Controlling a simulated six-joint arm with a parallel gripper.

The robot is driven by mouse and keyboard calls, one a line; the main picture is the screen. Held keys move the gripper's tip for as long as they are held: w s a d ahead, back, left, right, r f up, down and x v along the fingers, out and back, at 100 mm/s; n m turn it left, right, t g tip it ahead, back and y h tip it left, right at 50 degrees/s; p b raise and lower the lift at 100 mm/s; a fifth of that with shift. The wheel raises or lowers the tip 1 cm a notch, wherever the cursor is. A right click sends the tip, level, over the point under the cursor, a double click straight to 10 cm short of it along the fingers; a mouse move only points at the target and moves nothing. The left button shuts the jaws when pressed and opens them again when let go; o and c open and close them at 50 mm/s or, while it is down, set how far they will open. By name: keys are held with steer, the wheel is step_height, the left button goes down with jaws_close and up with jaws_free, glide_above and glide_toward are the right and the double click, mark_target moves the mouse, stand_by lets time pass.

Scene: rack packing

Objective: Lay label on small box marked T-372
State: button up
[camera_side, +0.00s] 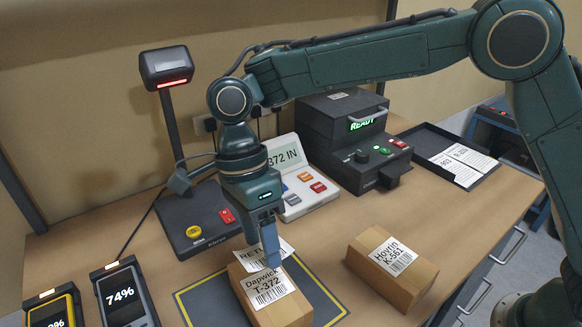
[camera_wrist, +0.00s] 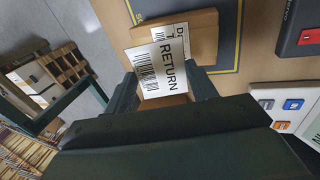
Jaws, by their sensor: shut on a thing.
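The small box marked Dapwick T-372 (camera_side: 274,307) stands on the grey mat with a yellow border (camera_side: 205,300). Its top carries a white address label with a barcode. My gripper (camera_side: 271,262) is just above the far end of this box and is shut on a white RETURN label (camera_side: 285,249). In the wrist view the RETURN label (camera_wrist: 156,66) shows its print and barcode and covers part of the box (camera_wrist: 200,38) behind it. I cannot tell whether the label touches the box.
A second box marked Hovrin K-561 (camera_side: 370,281) stands to the right. Behind are a scanner on a post (camera_side: 167,67), a keypad unit reading "372 IN" (camera_side: 287,152), a dark machine showing READY (camera_side: 330,130) and a black tray with labels (camera_side: 428,140). Handheld devices (camera_side: 124,295) stand front left.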

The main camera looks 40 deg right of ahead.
mark_target(277, 300)
steer(key=shift+f, duration=0.15)
steer(key=shift+f, duration=3.25)
steer(key=o, duration=0.4)
steer(key=shift+s+f, duration=0.1)
steer(key=shift+s, duration=0.05)
steer(key=shift+s, duration=1.45)
steer(key=o, duration=0.7)
steer(key=shift+f, duration=0.1)
steer(key=shift+w, duration=0.1)
